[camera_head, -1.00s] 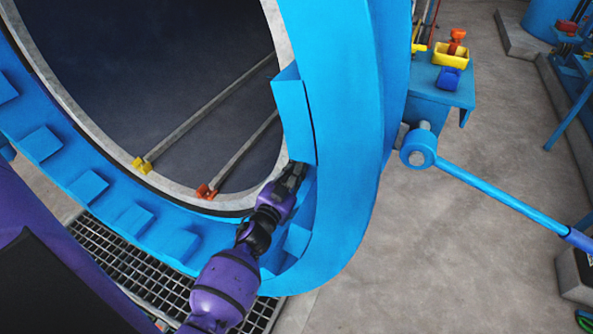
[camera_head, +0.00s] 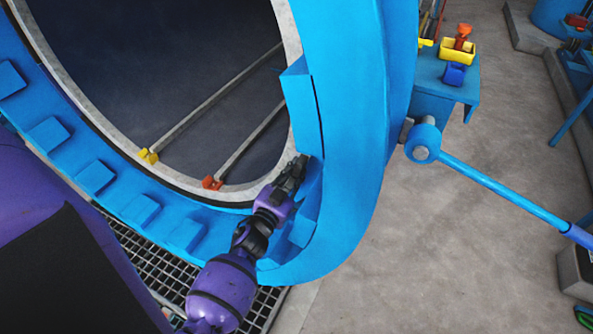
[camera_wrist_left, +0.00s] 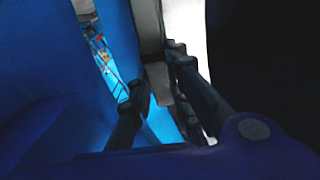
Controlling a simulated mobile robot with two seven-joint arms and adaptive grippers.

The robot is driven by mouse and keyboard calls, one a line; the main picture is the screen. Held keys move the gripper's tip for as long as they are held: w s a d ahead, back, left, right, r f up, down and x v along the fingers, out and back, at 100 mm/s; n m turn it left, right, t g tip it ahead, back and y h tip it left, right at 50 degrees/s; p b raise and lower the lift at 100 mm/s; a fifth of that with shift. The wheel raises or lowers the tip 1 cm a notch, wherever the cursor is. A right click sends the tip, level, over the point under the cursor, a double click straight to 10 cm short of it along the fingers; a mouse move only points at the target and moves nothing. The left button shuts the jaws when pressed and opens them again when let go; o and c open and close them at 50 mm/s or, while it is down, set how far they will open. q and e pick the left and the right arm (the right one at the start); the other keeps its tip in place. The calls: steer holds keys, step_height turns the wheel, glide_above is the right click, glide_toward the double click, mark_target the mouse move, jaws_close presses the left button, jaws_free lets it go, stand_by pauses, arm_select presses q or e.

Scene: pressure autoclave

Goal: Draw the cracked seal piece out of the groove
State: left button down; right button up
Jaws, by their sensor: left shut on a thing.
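My left gripper (camera_head: 298,166) is at the lower right of the round vessel mouth, against the pale inner rim (camera_head: 292,40) and the blue outer ring (camera_head: 345,110). In the left wrist view its dark fingers (camera_wrist_left: 160,78) are closed about a grey-brown strip (camera_wrist_left: 157,85), which looks like the cracked seal piece. The strip lies along the pale rim face. The fingers hide part of it, and I cannot tell how deep it sits in the groove. A dark seal line (camera_head: 215,203) runs along the ring's lower edge. My right gripper is not in view.
Blue lugs (camera_head: 95,177) line the ring. Two rails run inside the dark chamber, ending in a yellow clip (camera_head: 148,156) and a red clip (camera_head: 212,182). A blue bracket with a yellow tray (camera_head: 457,52) and a blue lever (camera_head: 500,192) stand right. Floor grating (camera_head: 150,262) lies below.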

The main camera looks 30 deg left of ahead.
arm_select(q)
steer(key=shift+s+d+r, duration=0.1)
steer(key=shift+s, duration=0.95)
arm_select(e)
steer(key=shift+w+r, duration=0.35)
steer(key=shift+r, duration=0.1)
arm_select(q)
steer(key=shift+s+p, duration=0.5)
steer(key=shift+s, duration=0.8)
steer(key=s+p, duration=0.1)
steer(key=s, duration=1.2)
steer(key=shift+s+d+p, duration=0.2)
steer(key=shift+d+p, duration=0.1)
steer(key=shift+d, duration=0.15)
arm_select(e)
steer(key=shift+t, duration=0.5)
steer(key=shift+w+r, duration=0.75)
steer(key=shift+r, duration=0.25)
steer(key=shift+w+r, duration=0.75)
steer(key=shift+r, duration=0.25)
